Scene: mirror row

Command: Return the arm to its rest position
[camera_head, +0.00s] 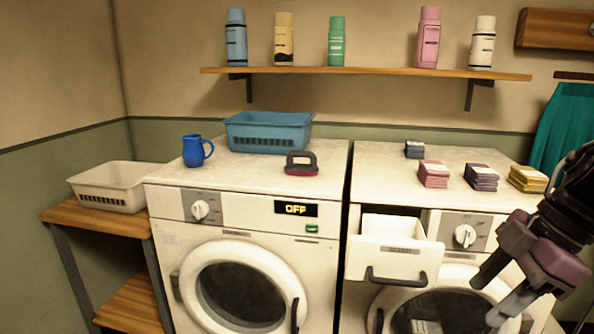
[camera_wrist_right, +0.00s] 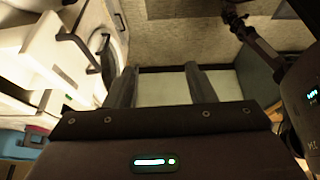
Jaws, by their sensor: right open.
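My right gripper (camera_head: 484,301) is at the lower right of the head view, in front of the right washing machine. Its two fingers are apart, with nothing between them. The fingers also show spread and empty in the right wrist view (camera_wrist_right: 159,85), over a blurred background. My left gripper is not in the head view.
The right washing machine (camera_head: 380,167) has its drawer (camera_head: 397,255) pulled out, left of my right gripper. Several coloured stacks, such as the yellow one (camera_head: 528,179), lie on top. The left machine (camera_head: 265,228) carries a blue mug (camera_head: 193,151), blue basket (camera_head: 268,133) and brush (camera_head: 302,164).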

